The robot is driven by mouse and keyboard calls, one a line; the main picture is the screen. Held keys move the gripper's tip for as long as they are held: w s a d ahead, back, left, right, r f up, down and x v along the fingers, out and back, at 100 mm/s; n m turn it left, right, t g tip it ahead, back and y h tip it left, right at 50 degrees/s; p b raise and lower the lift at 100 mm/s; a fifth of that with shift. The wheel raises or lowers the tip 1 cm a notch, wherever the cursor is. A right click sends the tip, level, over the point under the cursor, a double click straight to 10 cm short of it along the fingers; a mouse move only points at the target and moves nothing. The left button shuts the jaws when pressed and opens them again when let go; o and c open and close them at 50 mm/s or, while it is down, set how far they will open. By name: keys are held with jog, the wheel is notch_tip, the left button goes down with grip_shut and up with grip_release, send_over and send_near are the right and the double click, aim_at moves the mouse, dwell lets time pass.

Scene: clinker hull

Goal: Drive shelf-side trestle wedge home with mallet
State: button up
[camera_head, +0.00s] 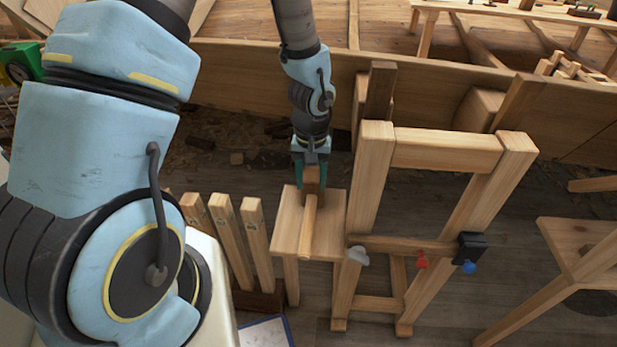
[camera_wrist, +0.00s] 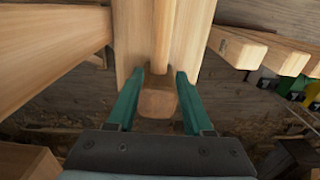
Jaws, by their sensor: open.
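A wooden mallet lies on a small wooden stand (camera_head: 287,222). Its brown head (camera_head: 313,182) is at the stand's far edge and its pale handle (camera_head: 308,232) runs toward the near edge. My gripper (camera_head: 312,184) is open, its teal fingers on either side of the head. In the wrist view the mallet head (camera_wrist: 158,103) sits between the open fingers (camera_wrist: 155,80), with a gap on the left; right-side contact is unclear. The wooden trestle (camera_head: 447,150) stands right of the stand. I cannot tell which piece is the shelf-side wedge.
Small grey (camera_head: 358,256), red (camera_head: 421,260) and blue (camera_head: 470,268) pieces sit along the trestle's lower rail, beside a black block (camera_head: 471,247). Upright planks (camera_head: 228,240) stand left of the stand. The hull planking (camera_head: 240,65) runs behind. Another wooden stand (camera_head: 585,240) is at right.

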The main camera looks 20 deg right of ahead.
aim_at(311, 199)
jog(key=shift+f+b, duration=2.6)
jog(key=shift+f, duration=1)
jog(key=shift+c, duration=0.2)
grip_shut()
jog(key=shift+r, duration=0.25)
jog(key=shift+r+p, duration=0.35)
jog(key=shift+p, duration=0.15)
jog(key=shift+r, duration=0.15)
